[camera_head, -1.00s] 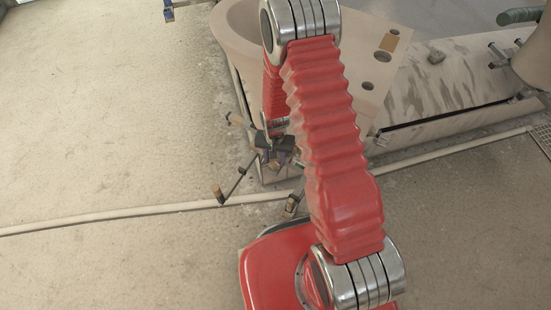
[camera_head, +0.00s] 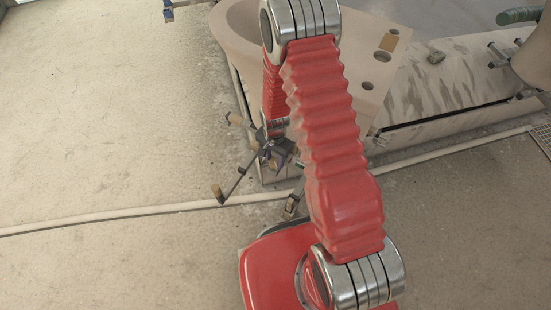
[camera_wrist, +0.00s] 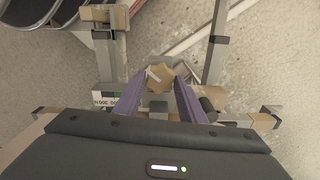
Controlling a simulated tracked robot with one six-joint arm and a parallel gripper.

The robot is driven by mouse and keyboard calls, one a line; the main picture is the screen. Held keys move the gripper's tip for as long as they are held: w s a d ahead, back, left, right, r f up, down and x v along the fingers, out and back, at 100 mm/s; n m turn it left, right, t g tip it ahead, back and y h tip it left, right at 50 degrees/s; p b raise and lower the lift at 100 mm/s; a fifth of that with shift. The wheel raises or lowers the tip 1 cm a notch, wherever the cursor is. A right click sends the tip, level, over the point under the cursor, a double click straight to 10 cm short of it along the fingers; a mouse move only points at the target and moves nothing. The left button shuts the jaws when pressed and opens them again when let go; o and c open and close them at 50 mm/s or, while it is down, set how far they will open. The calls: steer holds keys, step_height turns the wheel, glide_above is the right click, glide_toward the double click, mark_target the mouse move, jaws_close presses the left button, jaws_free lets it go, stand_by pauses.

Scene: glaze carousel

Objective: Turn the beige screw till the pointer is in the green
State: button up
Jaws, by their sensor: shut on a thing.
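The beige screw (camera_wrist: 161,78) shows in the wrist view as a faceted knob with a pale mark on its upper left. My gripper (camera_wrist: 160,83) is shut on it, with one purple finger on each side. A small label strip with dark lettering and a green patch (camera_wrist: 106,98) lies left of the fingers. I cannot tell where the pointer stands. In the head view my gripper (camera_head: 277,153) is small and dark beside the stand, and the screw is hidden there.
A metal stand with thin legs (camera_head: 235,185) and beige end caps surrounds the screw. A pale pipe (camera_head: 120,213) runs across the floor. A beige basin block (camera_head: 385,75) stands behind my arm. The floor at the left is clear.

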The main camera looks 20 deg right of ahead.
mark_target(275, 161)
steer(key=o, duration=1)
steer(key=shift+o, duration=0.2)
step_height(275, 161, up, 14)
steer(key=shift+f, duration=0.2)
stand_by(0.7)
